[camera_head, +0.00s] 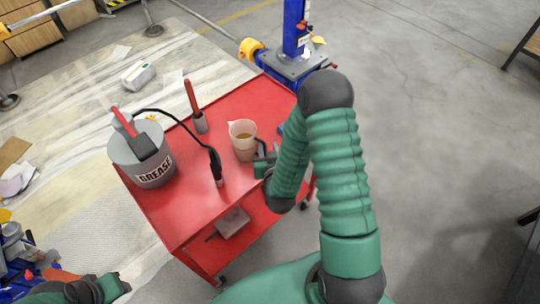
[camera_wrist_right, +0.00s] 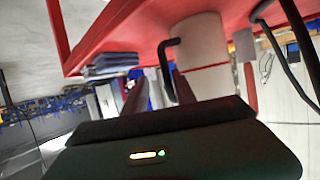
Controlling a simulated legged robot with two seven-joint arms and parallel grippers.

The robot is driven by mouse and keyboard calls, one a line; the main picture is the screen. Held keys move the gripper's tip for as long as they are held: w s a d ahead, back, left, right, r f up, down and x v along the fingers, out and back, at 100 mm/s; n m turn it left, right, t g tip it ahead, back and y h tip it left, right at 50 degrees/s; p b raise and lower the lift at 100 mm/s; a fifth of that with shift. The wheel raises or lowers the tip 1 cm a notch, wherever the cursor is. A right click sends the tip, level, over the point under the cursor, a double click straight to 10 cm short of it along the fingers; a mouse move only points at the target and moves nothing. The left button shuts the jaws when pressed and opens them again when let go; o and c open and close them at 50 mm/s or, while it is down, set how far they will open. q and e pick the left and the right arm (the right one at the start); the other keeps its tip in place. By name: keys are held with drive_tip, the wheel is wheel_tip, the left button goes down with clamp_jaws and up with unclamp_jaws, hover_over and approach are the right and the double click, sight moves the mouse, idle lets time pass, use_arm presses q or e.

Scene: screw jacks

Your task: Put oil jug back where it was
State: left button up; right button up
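The oil jug (camera_head: 243,135) is a pale translucent beaker with amber liquid, upright near the right edge of the red cart's top. My right gripper (camera_head: 263,160) is low beside it, on its near right side. In the right wrist view the scene appears upside down; the pale jug (camera_wrist_right: 198,45) shows its black handle close to the fingers of my right gripper (camera_wrist_right: 160,90). A gap shows between these fingers, with the handle's end near or in it. Contact is unclear. My left gripper (camera_head: 110,288) is at the lower left, away from the jug; its fingers are unclear.
The red cart (camera_head: 190,215) also carries a grey grease bucket (camera_head: 142,155) with a hose and black nozzle (camera_head: 217,167), and a red-handled tool (camera_head: 193,105) in a holder. A blue jack column (camera_head: 295,30) stands behind. The grey floor to the right is mostly clear.

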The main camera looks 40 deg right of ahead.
drive_tip(key=p+v, duration=0.7)
drive_tip(key=v, duration=0.1)
drive_tip(key=w+a+r+n+g+y, duration=0.35)
drive_tip(key=a+y, duration=0.25)
drive_tip(key=a, duration=0.2)
drive_tip(key=s+a+r+n+g, duration=0.2)
drive_tip(key=s+a+r+g, duration=0.2)
drive_tip(key=s, duration=0.7)
wheel_tip(320, 180, up, 2)
drive_tip(key=shift+r+n+g+y, duration=0.2)
drive_tip(key=shift+n+g+y, duration=0.2)
drive_tip(key=shift+g, duration=0.45)
drive_tip(key=shift+a, duration=0.4)
